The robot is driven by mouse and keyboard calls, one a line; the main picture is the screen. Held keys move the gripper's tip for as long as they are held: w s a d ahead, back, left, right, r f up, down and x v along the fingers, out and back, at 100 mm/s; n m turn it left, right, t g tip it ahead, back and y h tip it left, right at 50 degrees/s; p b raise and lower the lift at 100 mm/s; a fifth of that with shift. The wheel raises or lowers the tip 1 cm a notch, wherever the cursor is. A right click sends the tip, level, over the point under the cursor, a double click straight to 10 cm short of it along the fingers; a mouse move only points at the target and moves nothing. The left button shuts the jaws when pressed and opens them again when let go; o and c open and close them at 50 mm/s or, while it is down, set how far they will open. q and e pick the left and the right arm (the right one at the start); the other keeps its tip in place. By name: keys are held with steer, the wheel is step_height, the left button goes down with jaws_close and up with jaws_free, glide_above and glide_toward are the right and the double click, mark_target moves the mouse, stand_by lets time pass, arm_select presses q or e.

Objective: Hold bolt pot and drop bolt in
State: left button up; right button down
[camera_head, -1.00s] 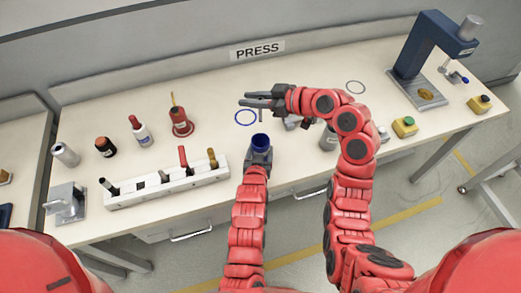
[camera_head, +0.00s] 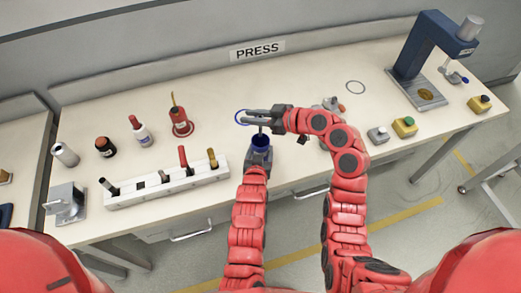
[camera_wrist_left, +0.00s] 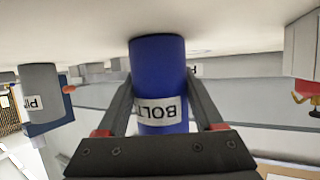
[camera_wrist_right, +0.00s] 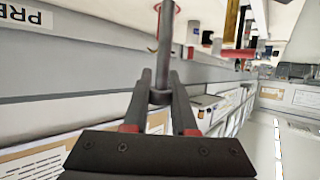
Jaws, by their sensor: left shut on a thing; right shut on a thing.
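The blue bolt pot (camera_head: 261,143) is in my left gripper (camera_head: 259,155), near the front edge of the table. In the left wrist view the blue pot (camera_wrist_left: 158,75) carries an upside-down "BOLT" label and sits between the two fingers. My right gripper (camera_head: 250,118) is above the pot, its fingers pointing left. It is shut on a thin grey bolt (camera_wrist_right: 166,45), which shows between its fingertips in the right wrist view. In the head view the bolt (camera_head: 261,129) hangs roughly upright over the pot's mouth. Whether its tip is inside the mouth I cannot tell.
A white rack (camera_head: 165,187) with several tools stands left of the pot. The back middle of the table is clear.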

steer(key=shift+f, duration=1.45)
steer(key=c, duration=0.6)
jaws_free()
steer(key=shift+c, duration=0.2)
steer(key=v, duration=1.2)
arm_select(q)
steer(key=o, duration=1.4)
steer(key=shift+c, duration=0.2)
